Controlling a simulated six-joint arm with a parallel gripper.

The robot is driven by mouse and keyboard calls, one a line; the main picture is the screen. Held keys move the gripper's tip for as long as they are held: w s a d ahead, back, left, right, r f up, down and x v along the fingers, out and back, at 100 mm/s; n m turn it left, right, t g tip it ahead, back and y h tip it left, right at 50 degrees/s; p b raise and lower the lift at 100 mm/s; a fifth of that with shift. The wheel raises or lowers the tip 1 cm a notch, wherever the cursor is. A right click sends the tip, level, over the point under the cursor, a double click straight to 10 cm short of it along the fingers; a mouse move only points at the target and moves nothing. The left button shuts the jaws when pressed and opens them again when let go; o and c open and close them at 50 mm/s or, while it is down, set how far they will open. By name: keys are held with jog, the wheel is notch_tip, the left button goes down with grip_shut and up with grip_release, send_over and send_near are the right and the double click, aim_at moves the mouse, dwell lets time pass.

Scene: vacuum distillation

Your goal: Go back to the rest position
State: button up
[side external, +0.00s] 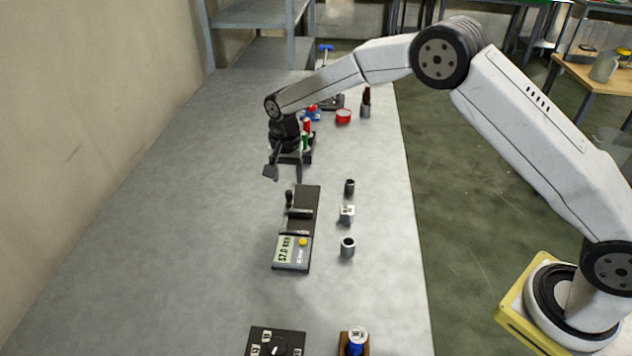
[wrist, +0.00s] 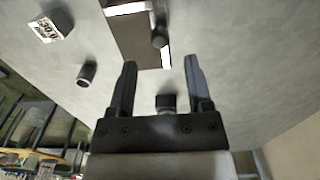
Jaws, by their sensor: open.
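My gripper (side external: 285,172) hangs above the far half of the grey bench, fingers pointing down, apart and empty. In the wrist view my gripper (wrist: 160,65) also shows its two fingers spread. A dark plate with a black-knobbed lever (side external: 298,210) lies nearer the camera than the gripper, and it also shows beyond the fingertips in the wrist view (wrist: 133,42). A small dark cylinder (wrist: 166,102) shows between the finger bases; I cannot tell what it is. A dark rack with red and green pieces (side external: 300,152) stands just behind the gripper, partly hidden by it.
A red round container (side external: 343,116) and a dark bottle (side external: 366,100) stand farther back. A dial box (side external: 275,343) is in front. The left bench area is clear.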

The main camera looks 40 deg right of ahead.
jog(key=shift+r, duration=0.35)
jog(key=s+d+r+n+t, duration=0.1)
jog(key=s+d+r+n, duration=0.1)
jog(key=s, duration=0.7)
jog(key=s+d+r+n, duration=0.2)
jog(key=s+d+n, duration=0.2)
jog(key=s, duration=0.5)
jog(key=s+d+r+n+t, duration=0.1)
jog(key=s+d+r+n, duration=0.1)
jog(key=s, duration=0.8)
jog(key=shift+d+n+t, duration=0.3)
jog(key=shift+d+n, duration=0.2)
jog(key=shift+d, duration=0.75)
